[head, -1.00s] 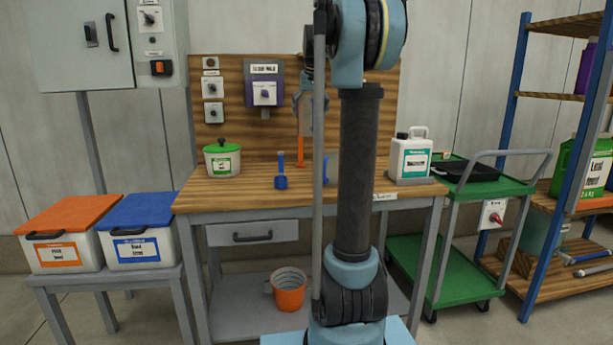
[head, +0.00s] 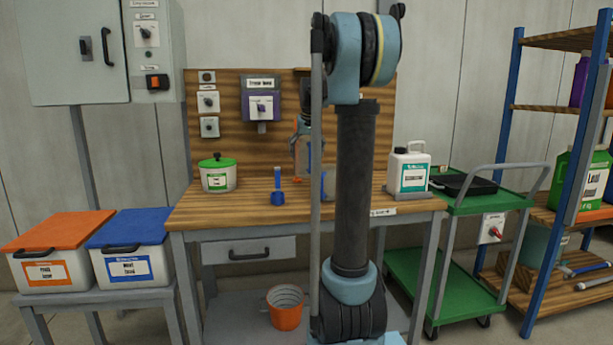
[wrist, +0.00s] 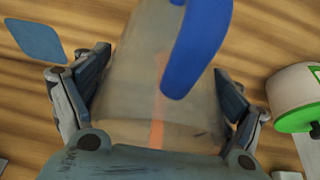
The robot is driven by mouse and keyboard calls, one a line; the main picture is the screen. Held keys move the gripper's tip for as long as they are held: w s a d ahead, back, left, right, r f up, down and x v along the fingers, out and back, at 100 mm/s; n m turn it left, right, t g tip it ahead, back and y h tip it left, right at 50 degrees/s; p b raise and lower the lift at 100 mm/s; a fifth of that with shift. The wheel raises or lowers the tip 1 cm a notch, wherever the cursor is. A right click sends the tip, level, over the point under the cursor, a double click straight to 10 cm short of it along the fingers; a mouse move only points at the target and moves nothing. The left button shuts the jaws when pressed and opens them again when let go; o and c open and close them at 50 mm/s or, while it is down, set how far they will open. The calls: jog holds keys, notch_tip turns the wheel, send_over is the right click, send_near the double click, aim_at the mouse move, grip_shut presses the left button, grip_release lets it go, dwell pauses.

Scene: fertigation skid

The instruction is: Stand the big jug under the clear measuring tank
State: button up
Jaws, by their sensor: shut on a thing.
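My gripper (wrist: 160,105) is shut on a see-through jug (wrist: 135,75) with a blue handle (wrist: 197,45). The wrist view shows a finger on each side of its body. In the head view the jug (head: 302,157) hangs below my gripper (head: 303,132), just over the workbench, partly beside my arm. An orange strip (wrist: 158,100) shows through its wall; an orange thing (head: 297,180) also shows low behind it. I cannot tell whether the jug touches the bench. I cannot make out the clear measuring tank; my arm hides part of the backboard.
An orange bucket (head: 285,312) is on the lower shelf. A green cart (head: 480,203) stands at the right. The bench front left is clear.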

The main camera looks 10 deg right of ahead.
aim_at(306, 166)
jog(key=shift+f, duration=3.1)
jog(key=o, duration=1)
jog(key=shift+c, duration=0.2)
jog(key=v, duration=1.2)
jog(key=shift+s, duration=0.15)
